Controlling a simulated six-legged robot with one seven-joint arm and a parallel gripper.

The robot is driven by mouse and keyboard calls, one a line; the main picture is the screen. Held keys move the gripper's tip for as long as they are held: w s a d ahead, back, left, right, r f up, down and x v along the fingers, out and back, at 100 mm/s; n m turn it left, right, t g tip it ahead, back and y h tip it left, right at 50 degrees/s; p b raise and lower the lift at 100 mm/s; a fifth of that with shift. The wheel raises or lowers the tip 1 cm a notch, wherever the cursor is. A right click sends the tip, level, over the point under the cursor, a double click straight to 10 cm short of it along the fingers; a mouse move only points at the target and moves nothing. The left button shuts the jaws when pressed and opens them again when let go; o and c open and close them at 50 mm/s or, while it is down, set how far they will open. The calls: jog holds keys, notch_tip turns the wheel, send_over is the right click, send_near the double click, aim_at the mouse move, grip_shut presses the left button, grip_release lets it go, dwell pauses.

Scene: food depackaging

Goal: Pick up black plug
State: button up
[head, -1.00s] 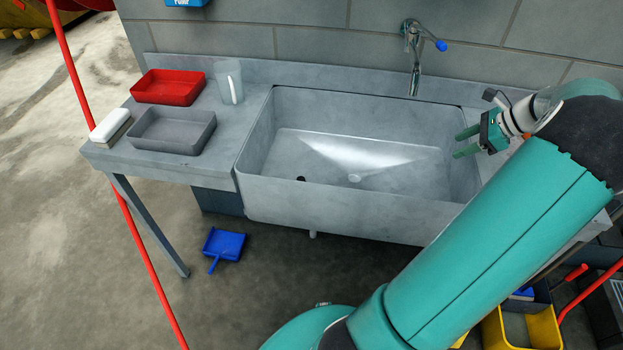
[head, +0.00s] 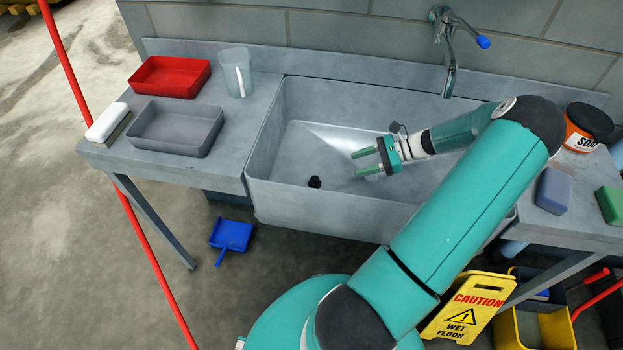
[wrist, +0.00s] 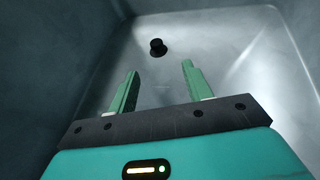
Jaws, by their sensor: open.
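The black plug (head: 315,182) sits on the bottom of the grey sink (head: 262,165), left of centre in the head view. It also shows in the wrist view (wrist: 157,47), beyond my fingertips and slightly left of the middle of the gap. My gripper (head: 357,163) is inside the sink outline, to the right of the plug and apart from it. Its two green fingers are spread and empty, as the wrist view (wrist: 160,68) also shows. Whether the plug covers the drain cannot be told.
A red tray (head: 170,64), a grey tray (head: 135,130), a clear jug (head: 238,70) and a white-topped brush (head: 106,121) stand on the left counter. A tap (head: 449,60) hangs over the back. Sponges (head: 553,190) and a soap tub (head: 588,125) are at right.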

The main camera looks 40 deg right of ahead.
aim_at(316, 179)
jog(key=x, duration=1.3)
jog(key=shift+s+a+f, duration=0.15)
jog(key=shift+a, duration=0.4)
jog(key=shift+c, duration=0.4)
jog(key=c, duration=1)
